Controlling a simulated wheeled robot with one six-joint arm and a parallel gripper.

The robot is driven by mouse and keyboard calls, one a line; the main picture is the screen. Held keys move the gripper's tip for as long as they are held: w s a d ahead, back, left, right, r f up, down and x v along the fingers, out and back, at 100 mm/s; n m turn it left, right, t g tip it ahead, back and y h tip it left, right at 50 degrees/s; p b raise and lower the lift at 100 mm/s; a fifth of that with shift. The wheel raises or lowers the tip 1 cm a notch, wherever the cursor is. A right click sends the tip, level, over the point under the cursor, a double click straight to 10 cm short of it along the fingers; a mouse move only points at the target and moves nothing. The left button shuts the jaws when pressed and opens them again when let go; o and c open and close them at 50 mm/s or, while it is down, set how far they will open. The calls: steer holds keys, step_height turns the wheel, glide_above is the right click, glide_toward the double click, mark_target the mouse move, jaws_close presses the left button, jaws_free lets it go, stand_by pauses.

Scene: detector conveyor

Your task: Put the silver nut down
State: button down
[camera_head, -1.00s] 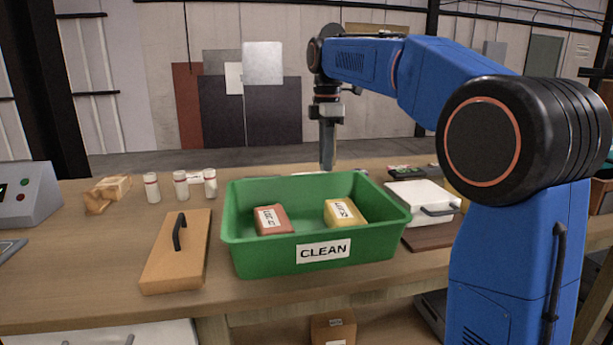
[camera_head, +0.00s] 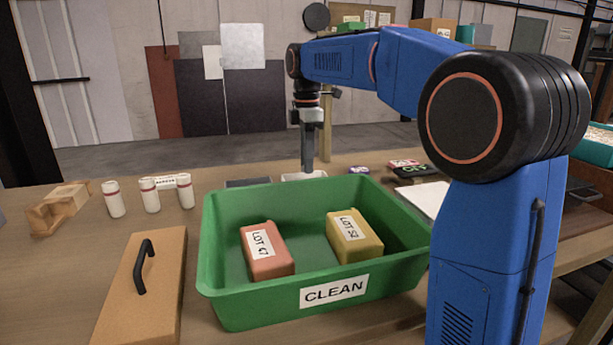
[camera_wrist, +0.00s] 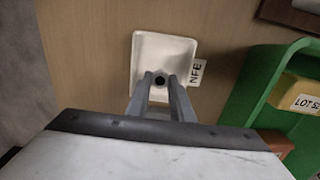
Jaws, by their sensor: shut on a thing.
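My gripper (camera_wrist: 160,84) points down over a small white tray (camera_wrist: 178,48) in the wrist view. Its fingers are shut on a small nut (camera_wrist: 160,79), which shows a dark hole between the tips. The nut appears over the tray's near part; I cannot tell whether it touches the tray. In the head view my gripper (camera_head: 308,170) is behind the green bin, at the white tray (camera_head: 290,177). The bin's rim hides part of the tray, and the nut cannot be made out there.
The green bin (camera_head: 222,300) marked CLEAN holds a red block (camera_head: 268,262) and a yellow block (camera_head: 362,246). Left of it are a wooden lid (camera_head: 130,310), several white bottles (camera_head: 149,196) and a wooden block (camera_head: 62,206).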

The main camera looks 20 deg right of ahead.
steer(key=shift+f, duration=2.25)
steer(key=c, duration=1.6)
jaws_free()
steer(key=shift+f, duration=0.1)
steer(key=shift+o, duration=0.2)
step_height(320, 180, up, 12)
steer(key=shift+r, duration=0.1)
